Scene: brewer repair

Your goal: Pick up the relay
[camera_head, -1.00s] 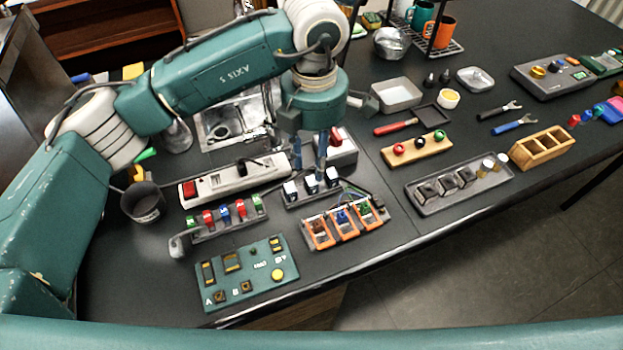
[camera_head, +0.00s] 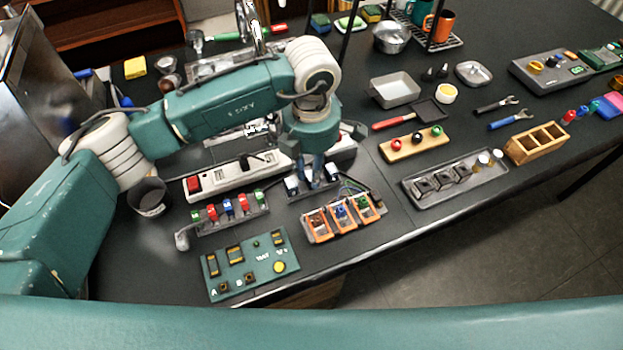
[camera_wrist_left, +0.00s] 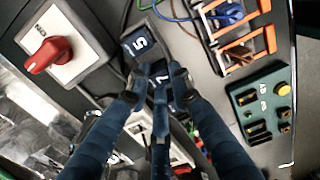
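Dark numbered blocks that look like the relays sit in a row in a grey holder; a left one (camera_head: 292,184) and a right one (camera_head: 333,173) show in the head view. My left gripper (camera_head: 317,172) points down over the middle of this row and hides part of it. In the left wrist view, a block marked 5 (camera_wrist_left: 140,42) stands beside the middle block (camera_wrist_left: 160,76). The fingers of my left gripper (camera_wrist_left: 158,88) are apart, around or just above the middle block; contact is unclear. My right gripper is not in view.
A white power strip (camera_head: 215,180) and coloured fuses (camera_head: 228,207) lie left of the holder. Orange-framed modules (camera_head: 342,218) and a green board (camera_head: 250,266) are in front. A red rotary switch (camera_wrist_left: 47,55) is close by.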

